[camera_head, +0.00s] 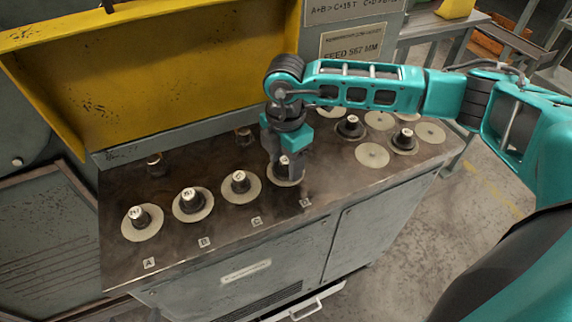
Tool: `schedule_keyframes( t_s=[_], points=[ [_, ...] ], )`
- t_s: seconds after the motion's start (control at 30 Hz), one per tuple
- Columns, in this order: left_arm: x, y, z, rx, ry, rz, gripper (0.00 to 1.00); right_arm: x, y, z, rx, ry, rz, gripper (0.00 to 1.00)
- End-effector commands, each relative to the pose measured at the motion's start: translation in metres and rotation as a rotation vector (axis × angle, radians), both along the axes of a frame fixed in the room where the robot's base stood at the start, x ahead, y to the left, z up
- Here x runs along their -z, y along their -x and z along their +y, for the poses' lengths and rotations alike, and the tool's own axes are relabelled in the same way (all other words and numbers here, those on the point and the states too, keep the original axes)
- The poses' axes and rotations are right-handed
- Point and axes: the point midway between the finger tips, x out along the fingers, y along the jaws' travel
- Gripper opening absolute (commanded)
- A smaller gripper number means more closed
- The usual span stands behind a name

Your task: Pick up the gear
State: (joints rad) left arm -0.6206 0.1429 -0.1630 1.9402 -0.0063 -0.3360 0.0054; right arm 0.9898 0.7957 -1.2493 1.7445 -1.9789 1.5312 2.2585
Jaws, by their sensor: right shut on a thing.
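My right gripper (286,160) reaches down from above at the position marked D on the machine's dark top. It is shut on the hub of a pale round gear (291,182), whose disc shows below the fingers. The gear appears to be at or very near the surface; I cannot tell whether it is clear of it. The fingers partly hide its hub. Similar discs with dark hubs sit at A (142,223), B (192,206) and C (240,188). My left gripper is not in view.
To the right on the same top lie several pale discs, one bare (372,155) and one with a dark hub (404,141). Dark pegs (156,164) stand behind the front row. A yellow panel (170,75) rises at the back left. A lettered sign (352,43) is behind my arm.

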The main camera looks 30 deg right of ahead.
Motion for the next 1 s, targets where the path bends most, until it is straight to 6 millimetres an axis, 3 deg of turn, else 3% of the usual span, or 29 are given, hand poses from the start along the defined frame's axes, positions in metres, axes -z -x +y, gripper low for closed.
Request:
schedule_keyframes(
  t_s=[0.23,0.63,0.83,1.0],
  points=[
    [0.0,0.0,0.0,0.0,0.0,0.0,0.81,0.0,0.0,0.0,0.0,0.0,-0.001,0.14],
    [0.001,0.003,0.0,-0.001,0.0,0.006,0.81,-0.009,-0.001,0.0,0.001,-0.002,-0.003,0.14],
    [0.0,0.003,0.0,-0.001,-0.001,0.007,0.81,-0.036,-0.001,0.0,0.0,-0.002,-0.006,0.14],
    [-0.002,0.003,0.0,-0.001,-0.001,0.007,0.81,-0.074,-0.002,0.0,0.0,-0.002,-0.008,0.14]
  ],
)
